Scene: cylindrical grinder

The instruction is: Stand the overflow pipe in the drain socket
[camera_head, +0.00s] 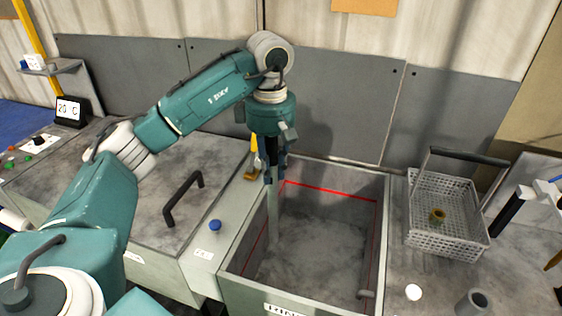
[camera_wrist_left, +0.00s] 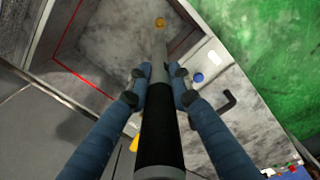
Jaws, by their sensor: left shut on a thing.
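My left gripper (camera_head: 269,178) is shut on the overflow pipe (camera_head: 273,220), a long grey tube that hangs nearly upright inside the rinse tank (camera_head: 320,230). The left wrist view shows the gripper's fingers (camera_wrist_left: 160,82) on both sides of the pipe (camera_wrist_left: 163,110), which has a black band near the camera. A small yellow-brass round thing, apparently the drain socket (camera_wrist_left: 160,22), shows on the tank floor just past the pipe's far end. I cannot tell whether the two touch. In the head view I cannot make out the socket. My right gripper is not in view.
The tank walls, with a red line inside, surround the pipe. A wire basket (camera_head: 421,239) holding a brass piece (camera_head: 437,215) stands to the right. A lid with a black handle (camera_head: 183,199) and a blue knob (camera_head: 214,225) lie left. The tank floor is otherwise clear.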

